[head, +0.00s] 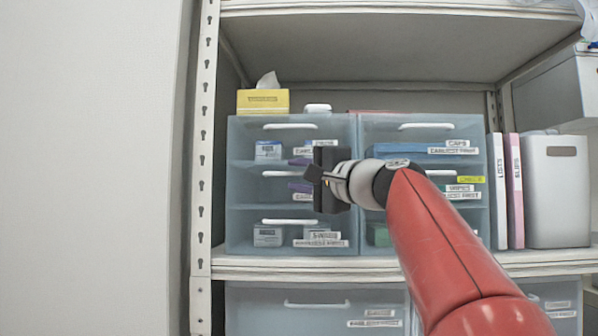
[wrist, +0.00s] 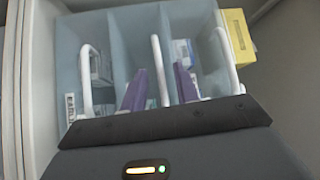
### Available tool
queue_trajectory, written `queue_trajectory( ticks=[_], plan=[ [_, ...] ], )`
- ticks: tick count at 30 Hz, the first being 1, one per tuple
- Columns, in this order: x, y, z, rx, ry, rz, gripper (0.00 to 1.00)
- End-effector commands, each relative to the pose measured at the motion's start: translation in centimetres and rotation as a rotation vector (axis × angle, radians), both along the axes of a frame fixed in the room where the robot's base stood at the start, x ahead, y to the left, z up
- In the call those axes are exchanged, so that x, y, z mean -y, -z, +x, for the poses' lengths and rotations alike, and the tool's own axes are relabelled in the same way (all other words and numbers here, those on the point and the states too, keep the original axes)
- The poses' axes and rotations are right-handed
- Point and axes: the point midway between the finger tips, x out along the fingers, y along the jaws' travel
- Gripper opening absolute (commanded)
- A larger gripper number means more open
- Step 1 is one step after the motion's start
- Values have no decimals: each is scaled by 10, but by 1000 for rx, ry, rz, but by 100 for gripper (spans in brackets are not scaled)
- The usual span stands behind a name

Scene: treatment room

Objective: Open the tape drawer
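A blue translucent drawer unit with three stacked drawers stands on the shelf, left of a similar unit. The middle left drawer has a white handle (head: 280,174), also in the wrist view (wrist: 157,55). My gripper (head: 293,174) is in front of this drawer. Its two purple fingers (wrist: 160,70) are open, one on each side of the middle handle, with nothing clamped. I cannot tell how deep they reach. The left drawers look shut. My gripper hides the middle drawer's label, and no label legibly reads tape.
The top handle (head: 290,126) and bottom handle (head: 290,222) lie above and below. A yellow tissue box (head: 262,102) sits on top. The right drawer unit (head: 423,142) is partly behind my arm. White and pink binders (head: 514,190) stand farther right. A shelf upright (head: 203,140) borders the left.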

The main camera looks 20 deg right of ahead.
Motion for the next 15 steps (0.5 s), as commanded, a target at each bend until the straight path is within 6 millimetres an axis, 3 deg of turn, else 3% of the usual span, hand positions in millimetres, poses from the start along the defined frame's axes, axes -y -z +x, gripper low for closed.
queue_trajectory(
  ticks=[9,15],
  plan=[
    [-2,0,3,0,0,-1,29],
    [-2,0,3,0,0,-1,3]
  ],
)
